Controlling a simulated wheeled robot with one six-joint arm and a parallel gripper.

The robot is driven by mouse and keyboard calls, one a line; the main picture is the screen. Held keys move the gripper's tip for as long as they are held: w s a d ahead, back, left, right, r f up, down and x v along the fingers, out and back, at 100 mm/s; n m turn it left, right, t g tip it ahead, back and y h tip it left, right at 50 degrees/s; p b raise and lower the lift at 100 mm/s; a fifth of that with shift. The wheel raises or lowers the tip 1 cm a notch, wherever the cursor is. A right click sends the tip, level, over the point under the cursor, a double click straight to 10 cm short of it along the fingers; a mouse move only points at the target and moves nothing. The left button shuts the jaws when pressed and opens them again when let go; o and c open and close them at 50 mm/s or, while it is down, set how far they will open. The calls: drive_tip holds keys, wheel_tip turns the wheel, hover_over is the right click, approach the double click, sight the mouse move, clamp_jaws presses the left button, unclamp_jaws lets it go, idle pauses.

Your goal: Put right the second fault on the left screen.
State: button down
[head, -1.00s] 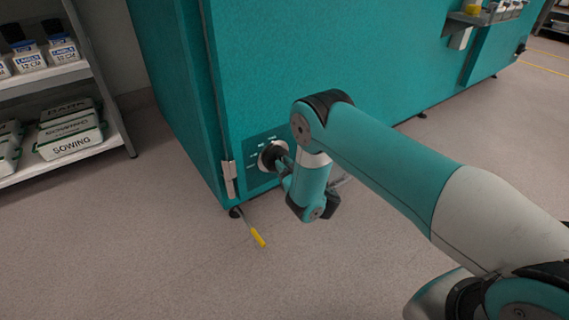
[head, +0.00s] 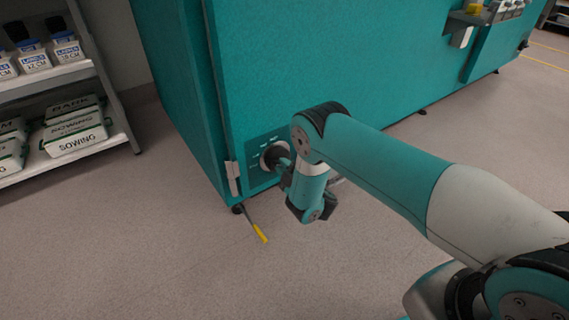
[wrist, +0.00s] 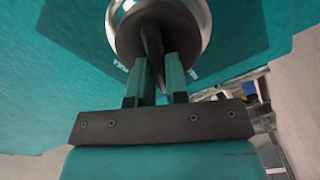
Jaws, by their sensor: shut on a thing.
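A dark round knob (head: 272,155) with a pale ring sits on a small marked panel low on the teal chamber (head: 300,75). In the wrist view the knob (wrist: 132,38) shows as a dark disc with a raised grip bar and a shiny ring. My gripper (wrist: 158,72) is shut on the knob's bar, one finger on each side. In the head view my gripper (head: 284,163) reaches the panel from the right and covers part of the knob. The knob's marks are too small to read. No screen shows in these views.
A yellow-handled tool (head: 260,232) lies on the floor by the chamber's foot. A shelf (head: 105,150) with bottles and sowing bags stands at left. A small ledge (head: 470,17) juts from the chamber at upper right.

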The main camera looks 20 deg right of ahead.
drive_tip(key=n, duration=0.3)
drive_tip(key=n+p, duration=0.1)
drive_tip(key=n, duration=0.1)
drive_tip(key=shift+s+f+n, duration=0.1)
drive_tip(key=shift+f+n, duration=0.2)
idle(0.4)
drive_tip(key=c, duration=1.1)
unclamp_jaws()
drive_tip(key=shift+r+p, duration=0.2)
drive_tip(key=shift+p, duration=0.25)
drive_tip(key=shift+p+v, duration=8.7)
drive_tip(key=shift+p, duration=0.6)
